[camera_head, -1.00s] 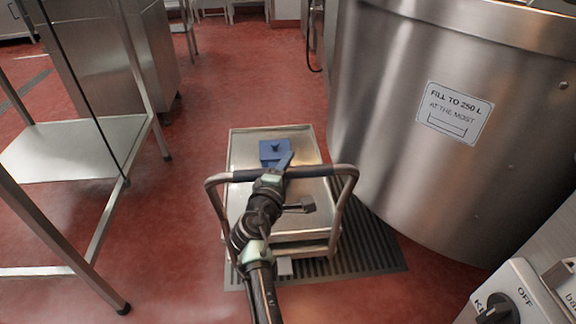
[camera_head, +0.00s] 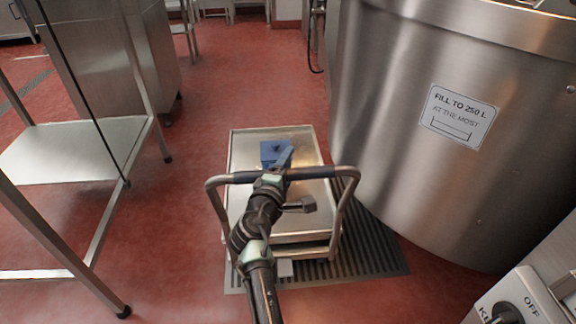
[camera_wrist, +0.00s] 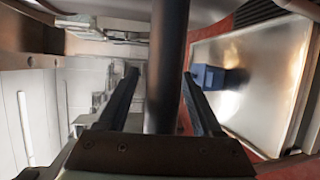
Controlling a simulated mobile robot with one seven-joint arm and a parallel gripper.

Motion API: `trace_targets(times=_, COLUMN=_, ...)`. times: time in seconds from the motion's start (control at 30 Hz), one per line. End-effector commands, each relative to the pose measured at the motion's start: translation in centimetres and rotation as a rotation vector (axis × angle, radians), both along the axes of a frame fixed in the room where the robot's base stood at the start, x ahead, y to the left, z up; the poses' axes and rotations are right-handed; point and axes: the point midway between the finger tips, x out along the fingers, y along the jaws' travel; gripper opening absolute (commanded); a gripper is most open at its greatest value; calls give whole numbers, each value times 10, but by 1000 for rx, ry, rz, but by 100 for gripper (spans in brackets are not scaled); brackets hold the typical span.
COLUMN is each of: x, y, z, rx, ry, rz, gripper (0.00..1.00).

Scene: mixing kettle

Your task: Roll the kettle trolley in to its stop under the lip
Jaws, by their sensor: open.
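The kettle trolley (camera_head: 238,150) is a low steel cart with a flat top and an upright tube handle (camera_head: 330,173) with a dark grip. It stands partly over a dark floor grating, left of the big steel kettle (camera_head: 400,120). A blue block (camera_head: 268,148) sits on its top, partly covered by my gripper. My gripper (camera_head: 284,156) is at the middle of the handle. In the wrist view my gripper (camera_wrist: 160,88) is open, and the handle bar (camera_wrist: 167,50) runs between its fingers with gaps at both sides. The trolley's stop and the kettle's lip cannot be made out.
A steel table (camera_head: 75,150) stands at the left, its leg near the front. The floor grating (camera_head: 375,255) lies under and right of the trolley. A control box with a knob (camera_head: 507,312) is at the lower right. Red floor is open behind the trolley.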

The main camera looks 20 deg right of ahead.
Motion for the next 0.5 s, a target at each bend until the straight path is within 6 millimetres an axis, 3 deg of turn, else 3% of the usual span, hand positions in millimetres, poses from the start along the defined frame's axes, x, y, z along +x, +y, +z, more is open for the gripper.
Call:
trace_targets(times=0.27, x=-15, y=12, z=5, rx=0, ry=2, rz=0, gripper=67)
trace_targets(times=0.5, x=-52, y=42, z=15, rx=0, ry=3, rz=2, gripper=67)
